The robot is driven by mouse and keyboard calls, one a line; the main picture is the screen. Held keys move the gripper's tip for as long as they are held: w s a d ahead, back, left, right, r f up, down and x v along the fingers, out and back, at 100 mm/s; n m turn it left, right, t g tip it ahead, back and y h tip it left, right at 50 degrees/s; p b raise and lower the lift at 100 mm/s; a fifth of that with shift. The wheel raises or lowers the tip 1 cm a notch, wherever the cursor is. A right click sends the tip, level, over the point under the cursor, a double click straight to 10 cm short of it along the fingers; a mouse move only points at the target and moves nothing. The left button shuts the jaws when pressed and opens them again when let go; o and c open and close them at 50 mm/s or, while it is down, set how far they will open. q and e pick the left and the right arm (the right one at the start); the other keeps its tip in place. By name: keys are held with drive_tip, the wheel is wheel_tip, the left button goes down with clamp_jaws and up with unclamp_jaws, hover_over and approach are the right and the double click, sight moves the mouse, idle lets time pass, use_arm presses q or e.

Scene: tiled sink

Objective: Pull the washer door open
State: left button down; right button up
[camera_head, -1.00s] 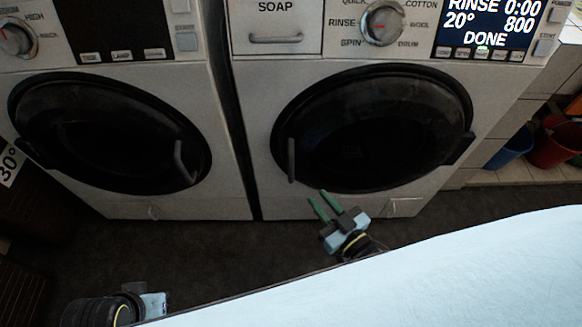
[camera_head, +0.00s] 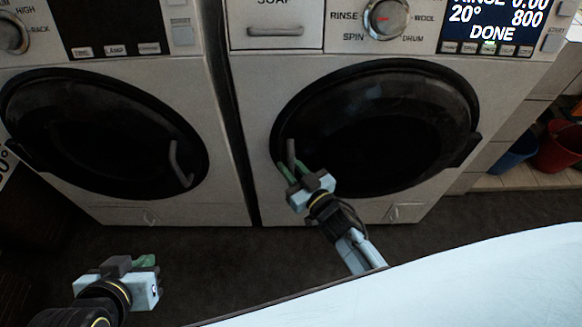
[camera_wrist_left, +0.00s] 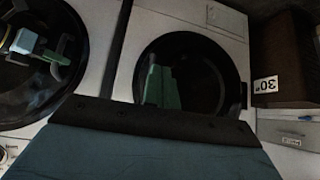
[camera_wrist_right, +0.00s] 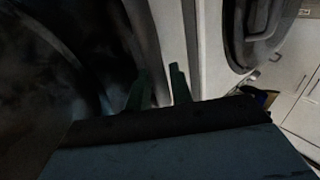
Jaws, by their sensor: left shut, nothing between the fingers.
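The right washer door (camera_head: 385,120) is a round dark window in a black ring and looks closed. Its grey handle (camera_head: 291,150) stands at the door's left side. My right gripper (camera_head: 291,166) is at the handle's lower end, with its green fingers apart. In the right wrist view the two fingers (camera_wrist_right: 160,72) have a gap between them, and a grey upright bar, seemingly the handle, runs down there; contact is unclear. My left gripper (camera_head: 150,261) is low at the left, away from the washers. Its fingers are together and empty in the left wrist view (camera_wrist_left: 160,82).
A second washer (camera_head: 110,130) with a closed door and its own handle (camera_head: 178,163) stands on the left. A white surface (camera_head: 450,280) fills the lower right. Blue (camera_head: 515,152) and red (camera_head: 560,150) buckets stand at right. Dark floor (camera_head: 220,260) is clear before the washers.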

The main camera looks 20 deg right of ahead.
drive_tip(key=shift+c, duration=0.4)
clamp_jaws()
